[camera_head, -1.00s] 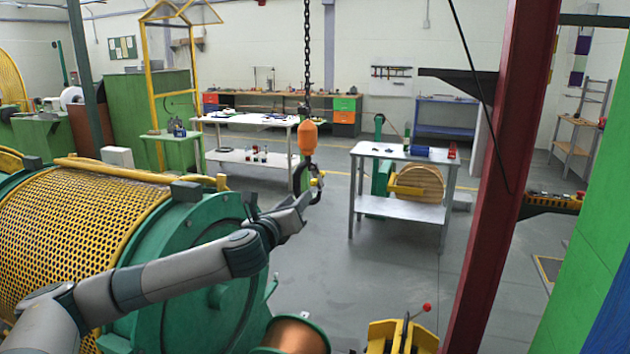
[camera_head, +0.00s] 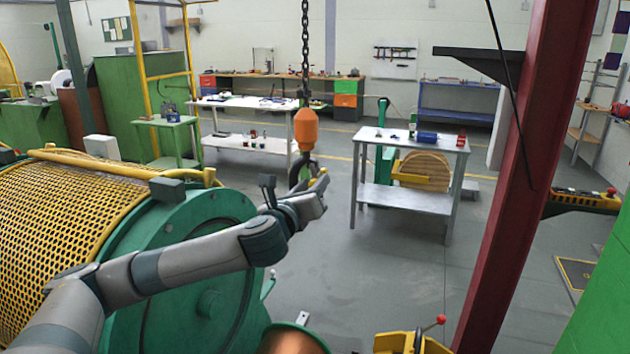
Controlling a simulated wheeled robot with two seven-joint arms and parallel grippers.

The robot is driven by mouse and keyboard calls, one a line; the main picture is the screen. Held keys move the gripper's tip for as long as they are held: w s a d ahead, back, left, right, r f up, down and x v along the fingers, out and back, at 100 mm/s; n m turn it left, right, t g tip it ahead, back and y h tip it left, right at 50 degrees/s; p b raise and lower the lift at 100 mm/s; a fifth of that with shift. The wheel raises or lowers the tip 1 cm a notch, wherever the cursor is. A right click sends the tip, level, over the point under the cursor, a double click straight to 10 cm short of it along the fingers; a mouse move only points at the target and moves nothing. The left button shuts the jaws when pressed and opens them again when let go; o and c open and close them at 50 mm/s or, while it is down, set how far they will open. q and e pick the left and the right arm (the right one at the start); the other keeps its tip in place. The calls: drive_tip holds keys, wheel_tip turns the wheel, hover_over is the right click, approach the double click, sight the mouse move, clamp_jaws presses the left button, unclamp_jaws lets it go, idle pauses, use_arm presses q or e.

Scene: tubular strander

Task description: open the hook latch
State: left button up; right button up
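A dark hook (camera_head: 297,171) hangs from an orange hook block (camera_head: 306,130) on a black chain. My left gripper (camera_head: 321,184) is at the hook's lower right side, overlapping it in the picture. A small yellow piece shows between the hook and the gripper; I cannot tell whether it is the latch. The fingers are too small and too covered to show whether they are open or shut, or whether they touch the hook. My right gripper is not in view.
The green strander drum (camera_head: 190,240) with its yellow mesh guard (camera_head: 50,225) lies under my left arm. A dark red column (camera_head: 525,170) stands at the right. A grey table (camera_head: 410,143) stands behind the hook. The floor between is clear.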

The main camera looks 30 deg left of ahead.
use_arm(q)
drive_tip(key=shift+w, duration=0.1)
drive_tip(key=shift+r, duration=0.1)
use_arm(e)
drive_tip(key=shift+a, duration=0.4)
use_arm(q)
drive_tip(key=shift+d, duration=0.1)
drive_tip(key=shift+c, duration=0.3)
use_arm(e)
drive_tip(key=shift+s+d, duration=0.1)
use_arm(q)
clamp_jaws()
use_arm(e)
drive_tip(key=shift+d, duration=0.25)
